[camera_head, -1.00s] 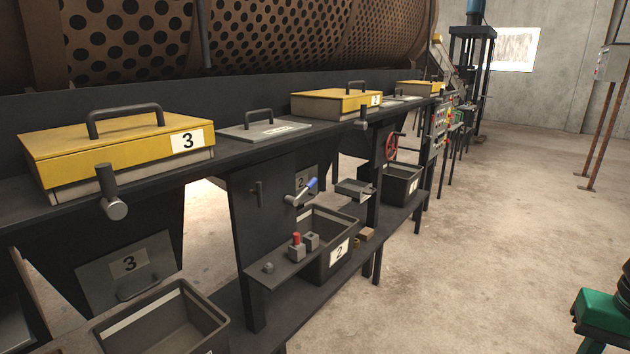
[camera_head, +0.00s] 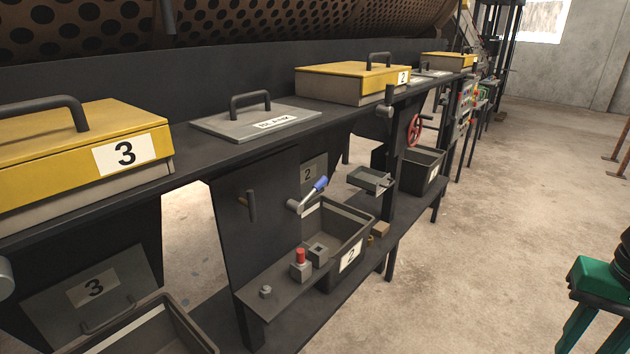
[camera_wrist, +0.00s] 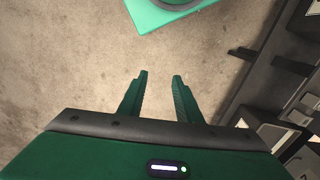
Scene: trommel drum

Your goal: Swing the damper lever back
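A lever with a blue grip (camera_head: 315,190) slants up to the right from the dark panel under the deck, above bin 2. A short black handle (camera_head: 250,205) stands upright on the same panel to its left. Another black lever (camera_head: 387,101) stands at the deck edge beside yellow box 2. No label shows which of these is the damper lever. My gripper (camera_wrist: 159,76) is open and empty in the wrist view, over bare floor and apart from all levers.
A shelf (camera_head: 290,282) with a red-topped block (camera_head: 300,264) juts out before bin 2 (camera_head: 345,262). Yellow box 3 (camera_head: 85,150) and a grey BLANK cover (camera_head: 255,122) lie on the deck. A red handwheel (camera_head: 415,130) is farther along.

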